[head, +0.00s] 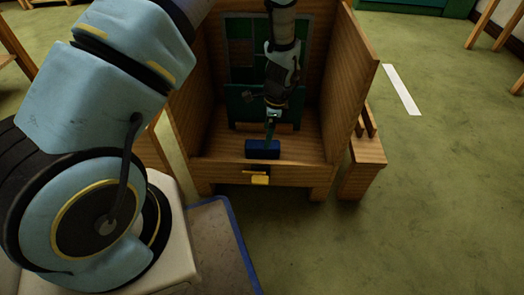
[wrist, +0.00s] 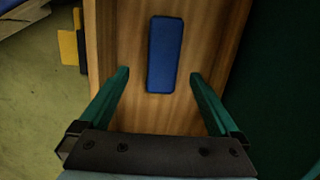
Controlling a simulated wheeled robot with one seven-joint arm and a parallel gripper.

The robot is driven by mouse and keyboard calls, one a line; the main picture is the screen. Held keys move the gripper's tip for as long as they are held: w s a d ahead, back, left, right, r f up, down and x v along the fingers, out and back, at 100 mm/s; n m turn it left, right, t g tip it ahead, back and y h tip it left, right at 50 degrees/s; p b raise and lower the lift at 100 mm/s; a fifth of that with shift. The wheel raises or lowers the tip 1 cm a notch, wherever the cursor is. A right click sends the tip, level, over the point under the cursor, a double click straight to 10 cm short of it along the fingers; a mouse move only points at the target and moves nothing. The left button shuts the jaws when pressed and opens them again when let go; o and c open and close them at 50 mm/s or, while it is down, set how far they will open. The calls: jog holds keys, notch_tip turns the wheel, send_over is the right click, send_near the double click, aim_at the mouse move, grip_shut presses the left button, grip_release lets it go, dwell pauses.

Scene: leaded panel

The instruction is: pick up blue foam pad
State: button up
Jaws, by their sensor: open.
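The blue foam pad (head: 262,149) lies on the wooden floor of an open-fronted wooden box, close to its front edge. In the wrist view the blue foam pad (wrist: 165,54) is a long rounded rectangle lying lengthwise, beyond and between the fingertips. My gripper (wrist: 160,76) is open with two green fingers, one on each side of the pad's near end. Nothing is between the fingers except the wood and that near end. In the head view my gripper (head: 270,135) points down just over the pad; its fingertips are partly hidden.
The wooden box (head: 186,124) has tall side walls left and right. A green panel (head: 241,102) stands at its back. A yellow block (head: 260,180) sits at the front edge. A low wooden bench (head: 362,165) stands to the right, with open green floor beyond.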

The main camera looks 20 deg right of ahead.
aim_at(262, 148)
jog(key=f+b, duration=0.1)
jog(key=f, duration=0.2)
jog(key=a+f+b, duration=0.1)
jog(key=f, duration=0.2)
jog(key=w+f+b, duration=0.1)
jog(key=f+b, duration=0.1)
jog(key=f, duration=0.1)
jog(key=shift+a, duration=0.15)
jog(key=shift+r, duration=0.15)
jog(key=c, duration=1.4)
